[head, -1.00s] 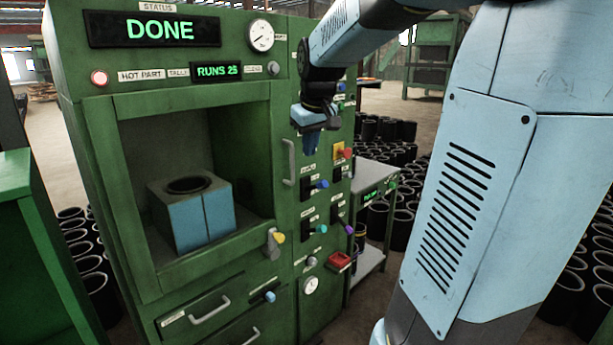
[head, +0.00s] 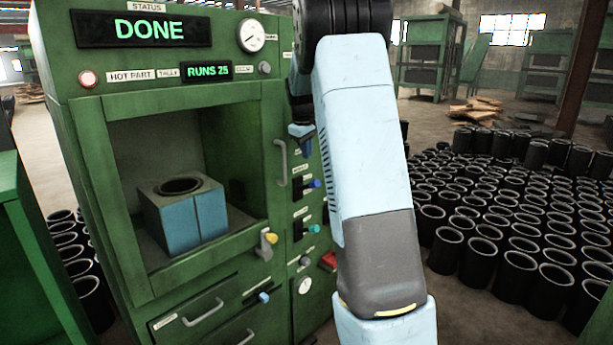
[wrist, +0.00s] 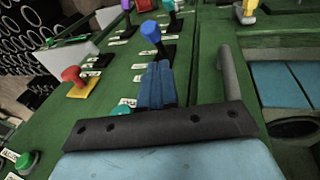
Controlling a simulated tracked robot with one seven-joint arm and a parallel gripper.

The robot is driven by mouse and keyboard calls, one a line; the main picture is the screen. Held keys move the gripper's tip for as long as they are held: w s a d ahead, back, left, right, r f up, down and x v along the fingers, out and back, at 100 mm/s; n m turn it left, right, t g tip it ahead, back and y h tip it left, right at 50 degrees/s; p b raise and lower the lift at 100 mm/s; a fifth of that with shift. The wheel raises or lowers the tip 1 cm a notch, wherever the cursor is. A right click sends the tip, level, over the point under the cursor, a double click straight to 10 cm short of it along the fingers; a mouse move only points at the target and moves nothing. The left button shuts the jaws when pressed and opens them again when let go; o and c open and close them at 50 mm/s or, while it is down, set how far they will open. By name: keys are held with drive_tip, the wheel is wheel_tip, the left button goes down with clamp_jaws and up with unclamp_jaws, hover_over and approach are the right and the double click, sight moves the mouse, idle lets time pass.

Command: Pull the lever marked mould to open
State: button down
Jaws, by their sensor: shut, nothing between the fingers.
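My gripper (head: 302,138) points down in front of the green press's right-hand panel, above a blue-knobbed lever (head: 314,184). In the wrist view my fingers (wrist: 157,84) are together and empty, and the blue-knobbed lever (wrist: 150,32) stands just beyond their tips, apparently apart from them. A teal-knobbed lever (head: 312,229) sits below it on a black plate. The small labels beside the levers are too small to read, so I cannot tell which says mould. The blue block-shaped mould (head: 182,222), with a round hole on top, sits in the press chamber, its front seam closed.
A vertical grey handle (head: 281,163) stands left of the levers. A yellow-knobbed lever (head: 269,241) juts out at the chamber's lower right corner. A red-knobbed lever (wrist: 72,76) shows in the wrist view. Many black sleeves (head: 500,215) cover the floor to the right.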

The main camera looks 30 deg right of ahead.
approach(310, 184)
drive_tip(key=x, duration=0.5)
drive_tip(key=shift+f, duration=0.15)
idle(0.4)
